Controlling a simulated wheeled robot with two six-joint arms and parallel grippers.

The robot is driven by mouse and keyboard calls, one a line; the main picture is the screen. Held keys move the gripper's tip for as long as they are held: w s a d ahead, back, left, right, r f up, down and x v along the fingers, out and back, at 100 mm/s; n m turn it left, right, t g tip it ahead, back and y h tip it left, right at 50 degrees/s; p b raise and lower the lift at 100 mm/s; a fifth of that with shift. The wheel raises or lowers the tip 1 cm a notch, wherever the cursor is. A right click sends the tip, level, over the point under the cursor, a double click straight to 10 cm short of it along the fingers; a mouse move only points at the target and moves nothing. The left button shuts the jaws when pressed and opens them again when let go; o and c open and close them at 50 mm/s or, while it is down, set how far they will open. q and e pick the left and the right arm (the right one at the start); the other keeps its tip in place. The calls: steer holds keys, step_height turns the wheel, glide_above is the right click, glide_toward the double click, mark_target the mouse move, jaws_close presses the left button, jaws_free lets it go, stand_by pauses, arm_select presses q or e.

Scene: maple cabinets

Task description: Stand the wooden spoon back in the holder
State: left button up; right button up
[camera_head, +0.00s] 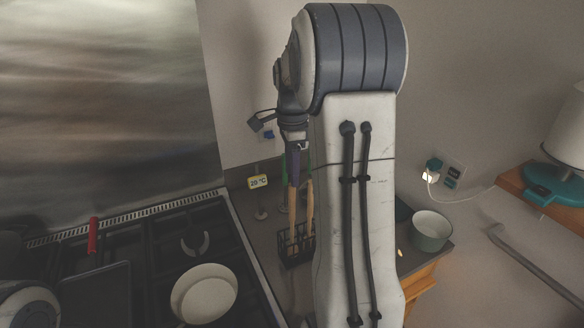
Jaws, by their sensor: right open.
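The dark wire holder (284,250) stands on the counter strip right of the stove, partly hidden by my right arm. Two wooden-handled utensils stand upright in it: one with a slate-purple upper part (293,168) and one with a green upper part (309,172). I cannot tell whether either is the wooden spoon. My right gripper (293,146) is open, just above the utensils' top ends. I cannot tell whether it touches them. My left gripper is out of view.
A pale round pan or bowl (204,293) sits on the black stove. A red handle (92,236) rises at left. A grey-green pot (431,231) stands right of my arm.

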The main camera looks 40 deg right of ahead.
steer(key=shift+r, duration=0.95)
steer(key=s+a+f+n, duration=0.1)
steer(key=s+a+n, duration=0.1)
steer(key=a+n, duration=0.7)
steer(key=s+a+f+n, duration=0.15)
steer(key=a+n, duration=0.25)
steer(key=a, duration=0.9)
steer(key=s+a+f+n, duration=0.2)
steer(key=s+a+n, duration=0.4)
steer(key=s+n, duration=0.2)
steer(key=s+a+f+n+y, duration=0.1)
steer(key=s+a+f+n, duration=0.1)
steer(key=s+a+n, duration=0.4)
steer(key=s+n, duration=0.3)
steer(key=shift+s+f, duration=0.15)
steer(key=shift+s, duration=0.2)
